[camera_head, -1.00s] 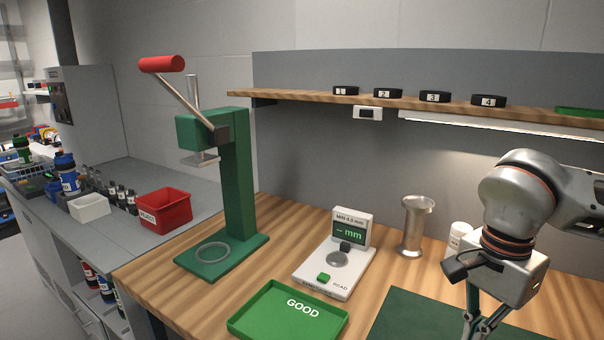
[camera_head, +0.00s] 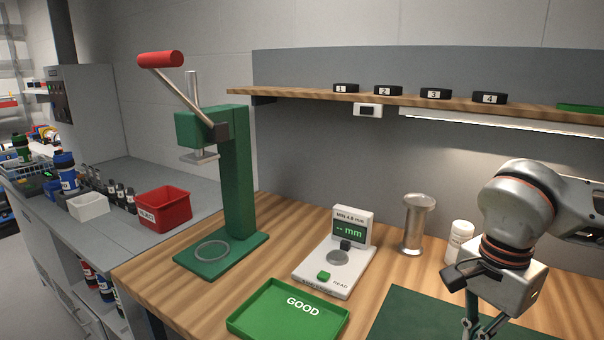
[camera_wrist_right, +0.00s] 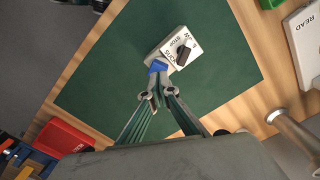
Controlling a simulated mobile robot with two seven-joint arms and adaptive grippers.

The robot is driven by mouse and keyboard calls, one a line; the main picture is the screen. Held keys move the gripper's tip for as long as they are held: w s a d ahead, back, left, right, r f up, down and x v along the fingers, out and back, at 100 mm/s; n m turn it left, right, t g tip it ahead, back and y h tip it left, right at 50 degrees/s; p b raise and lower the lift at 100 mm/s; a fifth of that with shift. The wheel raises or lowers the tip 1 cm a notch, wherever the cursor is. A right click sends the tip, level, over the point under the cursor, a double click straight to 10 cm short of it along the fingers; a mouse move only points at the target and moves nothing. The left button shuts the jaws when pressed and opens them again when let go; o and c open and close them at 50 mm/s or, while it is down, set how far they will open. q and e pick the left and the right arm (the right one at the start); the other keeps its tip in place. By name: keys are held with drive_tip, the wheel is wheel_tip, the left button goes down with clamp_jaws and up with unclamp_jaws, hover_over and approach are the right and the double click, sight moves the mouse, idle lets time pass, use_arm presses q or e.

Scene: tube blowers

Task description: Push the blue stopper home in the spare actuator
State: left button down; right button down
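The spare actuator is a small white block (camera_wrist_right: 187,47) with printed labels and a black knob, lying on the green mat in the right wrist view. The blue stopper (camera_wrist_right: 158,66) shows at its near corner, beside the fingertips. I cannot tell how deep it sits. My right gripper (camera_wrist_right: 158,82) has its fingers drawn together, with the tips at the stopper, seemingly touching it. Nothing clearly shows between the fingers. In the head view the right gripper (camera_head: 475,328) points down over the mat, its tips cut off by the lower edge. My left gripper is out of view.
The green mat (camera_head: 410,312) lies at the front right. A green GOOD tray (camera_head: 268,321), a white gauge (camera_head: 318,277), a metal stand (camera_head: 413,240) and a white bottle (camera_head: 461,235) are nearby. A green press (camera_head: 238,180) stands left. A red bin (camera_wrist_right: 62,137) shows in the wrist view.

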idle(0.3)
drive_tip(key=shift+f, duration=0.35)
idle(0.4)
drive_tip(key=shift+f+b, duration=0.55)
drive_tip(key=shift+f, duration=0.4)
idle(0.5)
drive_tip(key=shift+r+p, duration=1.55)
drive_tip(key=shift+r, duration=0.25)
drive_tip(key=shift+r+p, duration=1.2)
drive_tip(key=shift+r, duration=0.1)
drive_tip(key=shift+f, duration=0.1)
drive_tip(key=shift+s, duration=0.1)
